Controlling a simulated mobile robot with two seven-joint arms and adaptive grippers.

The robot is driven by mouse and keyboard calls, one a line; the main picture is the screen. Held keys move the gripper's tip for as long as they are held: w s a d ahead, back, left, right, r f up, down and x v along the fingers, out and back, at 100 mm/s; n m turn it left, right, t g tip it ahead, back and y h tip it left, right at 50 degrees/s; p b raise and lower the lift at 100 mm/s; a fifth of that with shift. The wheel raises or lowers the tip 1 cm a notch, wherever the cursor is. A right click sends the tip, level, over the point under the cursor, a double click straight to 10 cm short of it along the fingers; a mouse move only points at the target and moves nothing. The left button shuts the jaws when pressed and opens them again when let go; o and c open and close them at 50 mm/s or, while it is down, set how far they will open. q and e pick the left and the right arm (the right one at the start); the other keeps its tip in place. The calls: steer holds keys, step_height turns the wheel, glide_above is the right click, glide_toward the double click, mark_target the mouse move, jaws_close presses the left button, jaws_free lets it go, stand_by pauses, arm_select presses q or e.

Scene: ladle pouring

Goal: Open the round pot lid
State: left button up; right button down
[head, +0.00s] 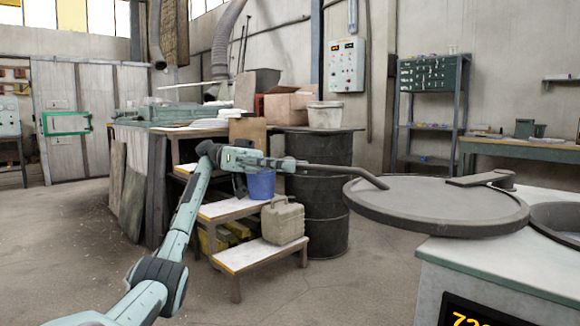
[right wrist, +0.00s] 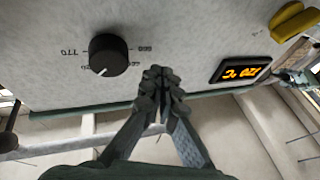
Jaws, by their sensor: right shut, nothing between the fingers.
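The round pot lid (head: 435,212) is a flat grey disc in the head view. It lies beside the pot (head: 562,214), swung to its left and overhanging the counter edge, and part of the pot's dark opening shows. A flat arm (head: 470,181) links the lid to a post on the right. A long bent lid handle (head: 340,171) runs left from the lid. My left gripper (head: 291,164) is at the handle's far end, with its fingers around it. My right gripper (right wrist: 160,75) is shut and empty in the right wrist view, in front of a control panel.
The panel carries a black knob (right wrist: 109,55) and an orange display (right wrist: 241,68); a yellow object (right wrist: 295,21) is at the upper right. In the head view, a dark barrel (head: 320,215) and wooden steps with a canister (head: 282,221) stand behind the handle. The floor in front is clear.

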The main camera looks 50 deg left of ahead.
arm_select(q)
steer(key=o, duration=0.3)
step_height(320, 180, up, 10)
steer(key=shift+r, duration=0.1)
stand_by(0.5)
